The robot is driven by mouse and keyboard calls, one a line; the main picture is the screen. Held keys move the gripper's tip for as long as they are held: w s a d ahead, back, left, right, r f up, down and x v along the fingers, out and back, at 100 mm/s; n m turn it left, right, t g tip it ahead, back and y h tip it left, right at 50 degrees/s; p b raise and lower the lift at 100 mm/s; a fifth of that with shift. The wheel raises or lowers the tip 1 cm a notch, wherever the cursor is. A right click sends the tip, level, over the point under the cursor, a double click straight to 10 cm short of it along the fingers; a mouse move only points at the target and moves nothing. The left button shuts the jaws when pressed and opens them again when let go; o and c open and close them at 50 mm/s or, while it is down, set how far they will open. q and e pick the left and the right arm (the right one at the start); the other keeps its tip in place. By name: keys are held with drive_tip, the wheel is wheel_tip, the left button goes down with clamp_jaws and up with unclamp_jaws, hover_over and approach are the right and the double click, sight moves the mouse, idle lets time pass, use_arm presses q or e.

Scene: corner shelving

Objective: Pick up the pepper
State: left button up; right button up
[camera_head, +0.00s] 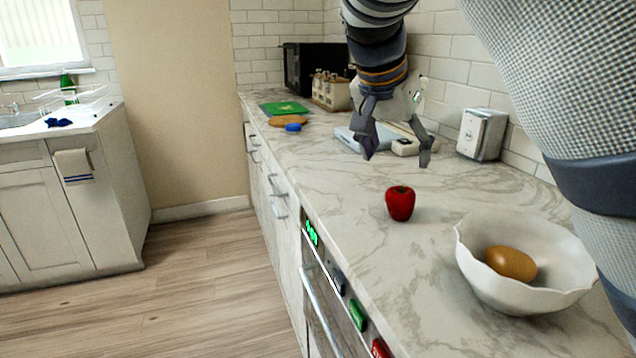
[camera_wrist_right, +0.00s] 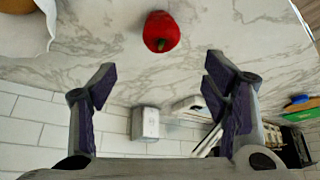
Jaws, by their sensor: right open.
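A red pepper (camera_head: 400,203) stands alone on the marble counter (camera_head: 345,215), left of a white bowl in the head view. In the right wrist view the pepper (camera_wrist_right: 161,31) is near the top, beyond the fingertips and between their lines. My right gripper (camera_head: 398,160) is open and empty, with its fingers pointing down above and behind the pepper. Its fingers also show spread apart in the right wrist view (camera_wrist_right: 157,72). The pepper is apart from the fingers. My left gripper is not in view.
A white wavy-rimmed bowl (camera_head: 470,262) holding a brown oval item (camera_head: 511,263) stands to the right of the pepper. A metal box (camera_head: 482,134) stands by the tiled wall. A green board (camera_head: 285,108) and bottle holder (camera_head: 331,92) are farther back. Counter around the pepper is clear.

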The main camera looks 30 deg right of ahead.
sight(402, 187)
drive_tip(key=x, duration=1.1)
drive_tip(key=shift+w+d+f+b, duration=0.2)
drive_tip(key=shift+w+f+b, duration=0.05)
drive_tip(key=shift+b, duration=0.1)
drive_tip(key=shift+r, duration=0.1)
drive_tip(key=shift+c, duration=0.5)
drive_tip(key=c, duration=1)
